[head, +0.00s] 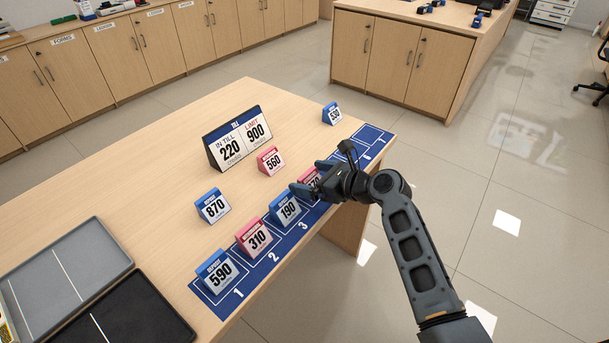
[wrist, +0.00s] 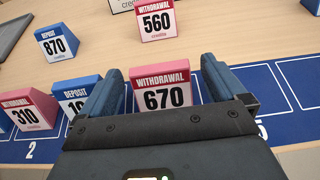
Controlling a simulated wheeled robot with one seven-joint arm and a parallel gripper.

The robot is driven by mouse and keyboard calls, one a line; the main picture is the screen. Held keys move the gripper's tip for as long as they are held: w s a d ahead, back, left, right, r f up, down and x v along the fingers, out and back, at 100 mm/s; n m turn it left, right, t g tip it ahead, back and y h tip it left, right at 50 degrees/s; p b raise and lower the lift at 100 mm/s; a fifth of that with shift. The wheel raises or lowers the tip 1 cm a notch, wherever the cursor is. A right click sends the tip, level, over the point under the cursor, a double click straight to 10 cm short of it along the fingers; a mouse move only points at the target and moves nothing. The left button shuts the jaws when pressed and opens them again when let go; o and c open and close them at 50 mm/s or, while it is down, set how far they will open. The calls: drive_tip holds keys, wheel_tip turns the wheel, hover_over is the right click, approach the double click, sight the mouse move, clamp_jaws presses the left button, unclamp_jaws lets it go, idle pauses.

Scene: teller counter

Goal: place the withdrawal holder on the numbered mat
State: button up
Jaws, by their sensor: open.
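The numbered mat (head: 348,158) is a long blue strip along the table's near edge; it also shows in the wrist view (wrist: 290,100). A pink withdrawal holder reading 670 (wrist: 160,90) stands upright on it, right of the 190 holder. In the head view my gripper (head: 313,178) partly hides this holder. My gripper is open, with one blue finger on each side of the 670 holder; I cannot tell whether they touch it. Withdrawal holder 310 (head: 254,237) stands on the mat at 2. Withdrawal holder 560 (head: 271,160) stands on bare table behind the mat.
Blue deposit holders 590 (head: 216,270) and 190 (head: 286,208) stand on the mat. Deposit holders 870 (head: 213,205) and 530 (head: 331,114) stand off it. A till sign (head: 237,139) is behind. Trays (head: 112,233) lie at left. The mat's far right end looks empty.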

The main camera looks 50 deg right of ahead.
drive_tip(key=v, duration=0.9)
drive_tip(key=s+a+f+n+g+h, duration=0.2)
drive_tip(key=s+a+f+n, duration=0.2)
drive_tip(key=s+a+n, duration=0.9)
drive_tip(key=s+a+r+n+t, duration=0.1)
drive_tip(key=s+a+r+n, duration=0.4)
drive_tip(key=n, duration=0.6)
drive_tip(key=s+a+r+n+t+y, duration=0.1)
drive_tip(key=s+a+r+n+t, duration=0.1)
drive_tip(key=s+a+r+n, duration=0.3)
drive_tip(key=s+r+n, duration=0.3)
drive_tip(key=r+n, duration=0.1)
drive_tip(key=n, duration=0.2)
drive_tip(key=shift+s+r+n+y, duration=0.2)
drive_tip(key=shift+n+y, duration=0.1)
